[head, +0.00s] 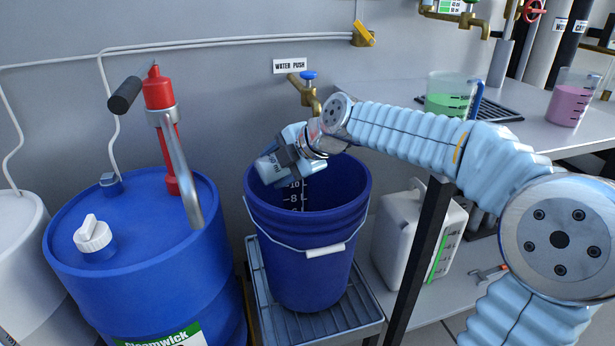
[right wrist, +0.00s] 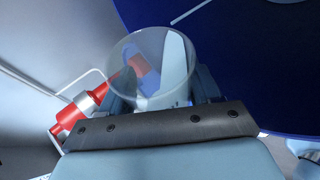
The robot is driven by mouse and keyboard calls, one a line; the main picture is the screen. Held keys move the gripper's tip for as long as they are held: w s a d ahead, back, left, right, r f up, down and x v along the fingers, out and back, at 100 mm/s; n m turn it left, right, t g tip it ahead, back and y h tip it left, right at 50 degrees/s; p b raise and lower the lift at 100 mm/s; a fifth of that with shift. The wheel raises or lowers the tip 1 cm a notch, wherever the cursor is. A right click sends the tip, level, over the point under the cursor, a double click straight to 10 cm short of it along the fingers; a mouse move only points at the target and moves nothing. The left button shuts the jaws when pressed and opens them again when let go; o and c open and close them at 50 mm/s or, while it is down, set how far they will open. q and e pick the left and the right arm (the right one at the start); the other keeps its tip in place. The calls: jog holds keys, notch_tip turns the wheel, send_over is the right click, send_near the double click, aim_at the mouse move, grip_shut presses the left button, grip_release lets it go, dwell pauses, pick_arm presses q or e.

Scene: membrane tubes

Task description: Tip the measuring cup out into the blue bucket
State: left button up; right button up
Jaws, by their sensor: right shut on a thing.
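The blue bucket (head: 310,235) stands upright below the water tap, with level marks inside its wall. My right gripper (head: 287,160) is at the bucket's far left rim, above its opening. It is shut on a clear measuring cup (head: 270,169), which looks tilted over the opening. In the right wrist view the cup's round rim (right wrist: 150,32) shows between the fingers (right wrist: 162,98), with the dark blue bucket (right wrist: 240,60) behind and to the right. I see no coloured liquid in the cup. My left gripper is out of view.
A brass tap (head: 306,95) is just above the gripper. A blue drum (head: 140,270) with a red hand pump (head: 160,100) stands at left. A white jerrycan (head: 400,225) is at right. Beakers of green (head: 447,103) and pink liquid (head: 569,105) stand on the bench.

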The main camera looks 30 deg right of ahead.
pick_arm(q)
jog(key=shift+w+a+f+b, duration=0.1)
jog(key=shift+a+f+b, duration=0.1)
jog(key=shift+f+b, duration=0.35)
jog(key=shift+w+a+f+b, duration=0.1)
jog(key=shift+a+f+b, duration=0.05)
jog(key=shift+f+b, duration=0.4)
